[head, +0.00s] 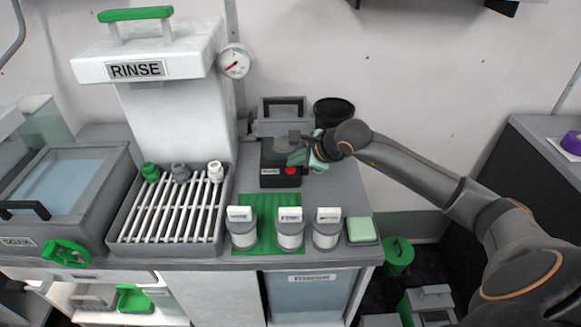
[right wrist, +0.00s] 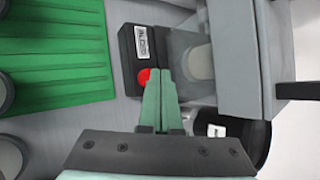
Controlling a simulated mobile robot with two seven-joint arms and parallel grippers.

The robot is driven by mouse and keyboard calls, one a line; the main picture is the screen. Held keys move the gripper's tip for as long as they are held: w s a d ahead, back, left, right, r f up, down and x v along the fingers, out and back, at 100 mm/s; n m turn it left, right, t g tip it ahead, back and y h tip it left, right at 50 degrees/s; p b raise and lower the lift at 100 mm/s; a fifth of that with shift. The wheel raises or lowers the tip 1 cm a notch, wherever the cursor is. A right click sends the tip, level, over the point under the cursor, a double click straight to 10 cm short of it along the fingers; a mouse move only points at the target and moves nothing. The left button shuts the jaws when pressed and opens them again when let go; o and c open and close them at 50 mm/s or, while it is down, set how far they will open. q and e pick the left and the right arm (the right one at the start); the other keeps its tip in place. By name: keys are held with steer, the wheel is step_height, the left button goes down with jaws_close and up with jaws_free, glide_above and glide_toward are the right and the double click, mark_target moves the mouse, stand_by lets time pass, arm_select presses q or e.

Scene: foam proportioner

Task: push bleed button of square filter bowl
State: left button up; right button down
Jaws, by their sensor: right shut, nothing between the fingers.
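A square black box (head: 270,171) with a label and a grey round part on top stands on the counter, probably the square filter bowl. It also shows in the right wrist view (right wrist: 128,50). A red button (head: 291,170) sits on its front face and shows in the right wrist view (right wrist: 143,76). My right gripper (head: 294,159) is shut and empty, its pale green fingers at the box's right side. In the right wrist view the fingertips (right wrist: 161,76) are right beside the red button; I cannot tell if they touch. My left gripper is not in view.
A green ribbed mat (head: 262,207) lies in front of the box, with several white-lidded grey jars (head: 290,238) along the front edge. A slatted rack (head: 170,220) stands left. A black cup (head: 334,110) and a grey machine (head: 280,125) stand behind.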

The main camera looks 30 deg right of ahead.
mark_target(295, 170)
steer(key=shift+r, duration=0.4)
steer(key=shift+r+p, duration=1.45)
steer(key=shift+r, duration=1.1)
steer(key=shift+f, duration=0.1)
